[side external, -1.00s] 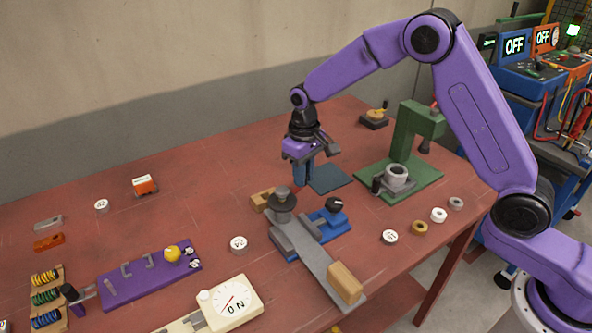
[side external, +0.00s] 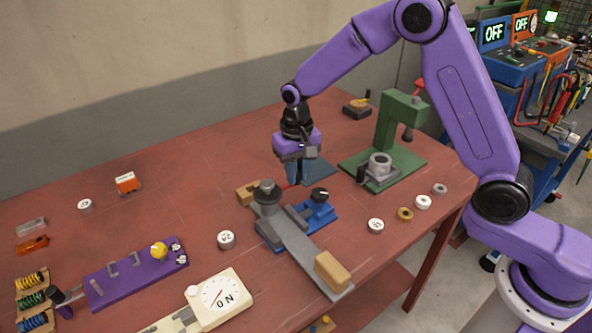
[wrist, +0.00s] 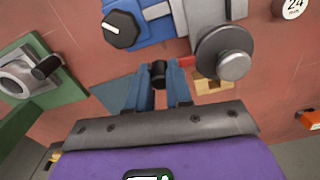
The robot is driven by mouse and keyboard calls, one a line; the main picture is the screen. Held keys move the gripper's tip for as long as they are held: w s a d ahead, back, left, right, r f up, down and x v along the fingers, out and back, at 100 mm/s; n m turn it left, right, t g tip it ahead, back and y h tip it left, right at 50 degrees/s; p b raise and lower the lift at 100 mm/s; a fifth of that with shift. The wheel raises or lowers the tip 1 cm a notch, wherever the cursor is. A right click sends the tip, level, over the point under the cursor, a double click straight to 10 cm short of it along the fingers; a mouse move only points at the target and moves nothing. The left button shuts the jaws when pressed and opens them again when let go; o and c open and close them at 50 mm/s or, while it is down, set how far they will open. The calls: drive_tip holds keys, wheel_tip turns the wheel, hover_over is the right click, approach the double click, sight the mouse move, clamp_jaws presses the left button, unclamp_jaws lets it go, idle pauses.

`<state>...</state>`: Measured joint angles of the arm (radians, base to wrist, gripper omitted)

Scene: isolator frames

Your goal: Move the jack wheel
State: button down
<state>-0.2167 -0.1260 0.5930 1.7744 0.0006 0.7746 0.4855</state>
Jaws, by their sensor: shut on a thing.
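My gripper (wrist: 159,88) is low over the table behind the beam rig. Its two blue fingers are shut on a black knob (wrist: 159,71) in the wrist view. I cannot tell for sure that the bar and knob belong to the jack wheel. In the side view my gripper (side external: 297,182) stands just behind the weight (side external: 267,193). A blue block (side external: 318,215) with a black, white-marked dial knob (side external: 320,195) sits beside the grey beam (side external: 298,247).
A wooden block (side external: 332,271) rests on the beam's near end. A green press stand (side external: 385,150) is to the right. Several round labelled pieces lie at the right edge. A white gauge (side external: 222,297) and purple board (side external: 137,271) are at front left. The back left table is mostly clear.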

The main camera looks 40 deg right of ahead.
drive_tip(key=c, duration=1)
unclamp_jaws()
wheel_tip(320, 180, up, 18)
drive_tip(key=shift+f, duration=0.25)
drive_tip(key=shift+s+a, duration=0.1)
drive_tip(key=s+d+f+n, duration=0.2)
drive_tip(key=s+d+n, duration=0.1)
drive_tip(key=s, duration=0.8)
drive_tip(key=s+d+f+n, duration=0.3)
drive_tip(key=s+n, duration=0.3)
drive_tip(key=s, duration=0.5)
drive_tip(key=s+d+f+n, duration=0.3)
drive_tip(key=s+d+n, duration=0.2)
drive_tip(key=s, duration=0.6)
drive_tip(key=shift+s, duration=0.25)
